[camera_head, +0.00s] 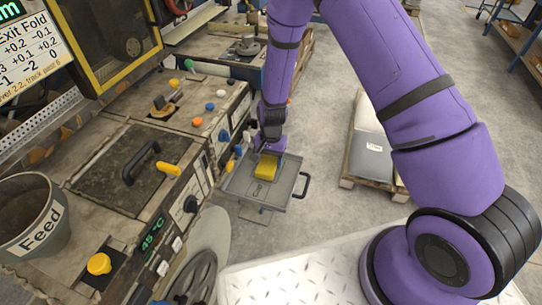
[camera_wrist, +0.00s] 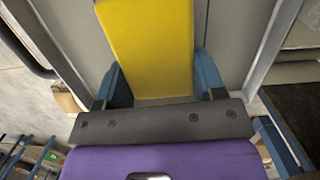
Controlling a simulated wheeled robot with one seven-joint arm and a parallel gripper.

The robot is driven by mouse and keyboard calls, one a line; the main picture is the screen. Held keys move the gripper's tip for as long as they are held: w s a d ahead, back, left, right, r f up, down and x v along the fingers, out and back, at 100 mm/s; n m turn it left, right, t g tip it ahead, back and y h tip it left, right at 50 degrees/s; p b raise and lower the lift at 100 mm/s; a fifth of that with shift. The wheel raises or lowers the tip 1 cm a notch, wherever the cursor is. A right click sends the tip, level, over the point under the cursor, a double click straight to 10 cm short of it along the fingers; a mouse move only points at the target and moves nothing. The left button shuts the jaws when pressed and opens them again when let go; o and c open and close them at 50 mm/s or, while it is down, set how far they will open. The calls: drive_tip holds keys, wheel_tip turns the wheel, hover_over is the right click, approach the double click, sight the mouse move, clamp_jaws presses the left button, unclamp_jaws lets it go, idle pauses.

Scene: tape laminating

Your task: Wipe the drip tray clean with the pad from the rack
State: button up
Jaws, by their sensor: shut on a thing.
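The drip tray (camera_head: 237,188) is a shallow grey tray with a black handle on its right side, beside the machine in the head view. My gripper (camera_head: 270,151) is over the far part of the tray, pointing down. It is shut on the yellow pad (camera_head: 266,167), which is at or just above the tray floor; I cannot tell whether they touch. In the wrist view the yellow pad (camera_wrist: 148,45) sits between the two blue fingers of my gripper (camera_wrist: 158,80), with the grey tray (camera_wrist: 232,35) behind it. The rack is not clearly identifiable.
The machine's control panel (camera_head: 203,110) with knobs and buttons stands left of the tray. A Feed bucket (camera_head: 33,222) is at the far left. A pallet with a grey bag (camera_head: 371,150) lies on the floor to the right. Open floor lies between tray and pallet.

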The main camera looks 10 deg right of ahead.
sight(263, 172)
drive_tip(key=shift+s+a+f, duration=0.1)
drive_tip(key=shift+s+a, duration=0.45)
drive_tip(key=shift+s, duration=0.3)
drive_tip(key=shift+s+a+f, duration=0.1)
drive_tip(key=shift+s+a, duration=0.45)
drive_tip(key=shift+s, duration=0.25)
drive_tip(key=shift+s+a+f, duration=0.1)
drive_tip(key=shift+s+a, duration=0.45)
drive_tip(key=shift+s, duration=0.3)
drive_tip(key=shift+s+a, duration=0.45)
drive_tip(key=shift+s, duration=0.4)
drive_tip(key=shift+f, duration=0.1)
drive_tip(key=shift+w+r, duration=0.2)
drive_tip(key=shift+r, duration=2.9)
drive_tip(key=shift+r, duration=0.1)
wheel_tip(263, 172, up, 3)
drive_tip(key=shift+f, duration=0.1)
